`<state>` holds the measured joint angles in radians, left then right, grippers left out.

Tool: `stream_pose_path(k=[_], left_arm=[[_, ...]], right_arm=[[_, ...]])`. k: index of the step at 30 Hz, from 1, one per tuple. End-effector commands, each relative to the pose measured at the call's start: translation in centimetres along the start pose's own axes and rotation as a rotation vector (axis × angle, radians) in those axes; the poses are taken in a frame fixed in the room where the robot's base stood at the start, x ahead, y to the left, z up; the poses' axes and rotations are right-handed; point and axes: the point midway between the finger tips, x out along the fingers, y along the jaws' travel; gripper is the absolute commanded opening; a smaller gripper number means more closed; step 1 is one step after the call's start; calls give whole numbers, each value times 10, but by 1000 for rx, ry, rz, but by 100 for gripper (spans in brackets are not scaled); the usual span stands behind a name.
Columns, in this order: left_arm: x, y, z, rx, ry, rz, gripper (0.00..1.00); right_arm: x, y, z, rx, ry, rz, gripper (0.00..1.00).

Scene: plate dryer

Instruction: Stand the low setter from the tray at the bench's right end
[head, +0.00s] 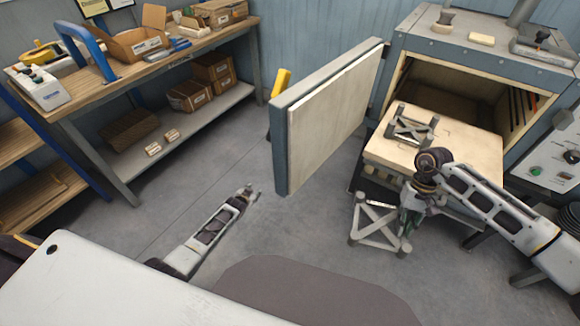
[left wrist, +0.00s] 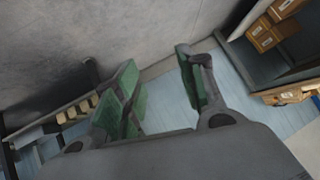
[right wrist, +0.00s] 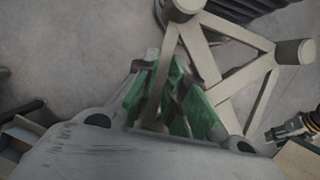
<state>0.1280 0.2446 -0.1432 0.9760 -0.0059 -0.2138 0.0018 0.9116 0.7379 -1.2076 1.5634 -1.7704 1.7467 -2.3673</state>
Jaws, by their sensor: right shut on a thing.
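A grey setter (head: 376,222), a frame with crossed braces and round feet, hangs tilted from my right gripper (head: 408,222) in front of the kiln. In the right wrist view the green pads of the right gripper (right wrist: 172,90) are shut on a bar of this setter (right wrist: 235,85). A second grey setter (head: 411,127) stands on the cream slab (head: 450,150) at the kiln mouth. I cannot tell which setter is lower. My left gripper (head: 246,192) is over the floor, empty; in the left wrist view its fingers (left wrist: 160,90) stand apart.
The kiln door (head: 330,115) stands open left of the slab. A wooden bench (head: 185,60) at the back left holds cartons, a blue handle and tools. A white surface (head: 110,285) fills the near left. A control box (head: 550,160) is at right. The middle floor is clear.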

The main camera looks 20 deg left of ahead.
Motion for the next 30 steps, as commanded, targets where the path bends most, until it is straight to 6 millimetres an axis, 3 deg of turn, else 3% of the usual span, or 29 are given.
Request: stream_pose_path(k=[3,14,23,30], left_arm=[[-5,16,47,-1,-61,18,40],[-35,60,176,-1,-234,67,40],[-77,95,280,1,-378,108,40],[-120,122,359,3,-491,141,40]], right_arm=[[0,0,0,-2,1,0,0],[0,0,0,-3,1,0,0],[0,0,0,-3,1,0,0],[0,0,0,-3,1,0,0]])
